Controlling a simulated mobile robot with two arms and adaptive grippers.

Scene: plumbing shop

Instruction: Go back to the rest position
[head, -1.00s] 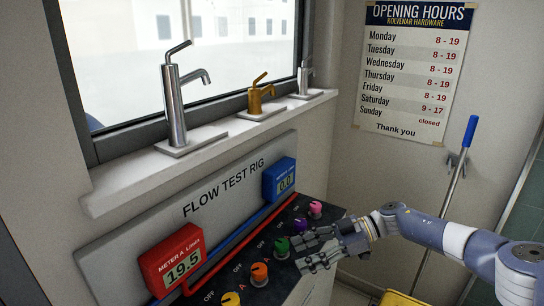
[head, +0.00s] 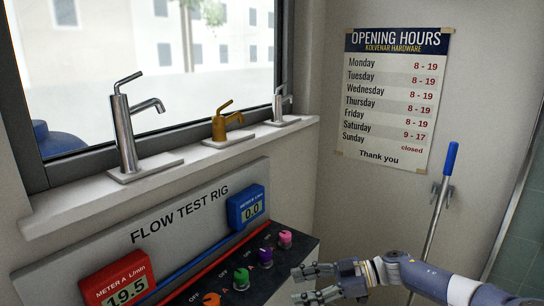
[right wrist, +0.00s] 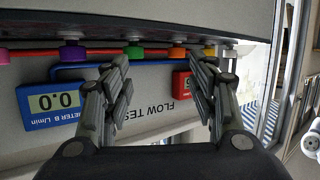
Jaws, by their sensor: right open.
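My right gripper (head: 308,284) comes in from the lower right of the head view. Its fingers are spread and empty, and they point left toward the flow test rig's black knob panel (head: 222,272). It appears apart from the knobs, right of the green knob (head: 241,279) and below the purple knob (head: 265,257) and pink knob (head: 285,239). In the right wrist view the open fingers (right wrist: 161,80) frame the rig, seen upside down, with nothing between them. My left gripper is not in view.
Red meter A (head: 115,275) reads 19.5; blue meter B (head: 246,207) reads 0.0. Three taps stand on the window sill (head: 200,160): a large chrome one (head: 126,130), a brass one (head: 219,127) and a small chrome one (head: 279,104). A blue-handled pole (head: 437,215) hangs at the right wall.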

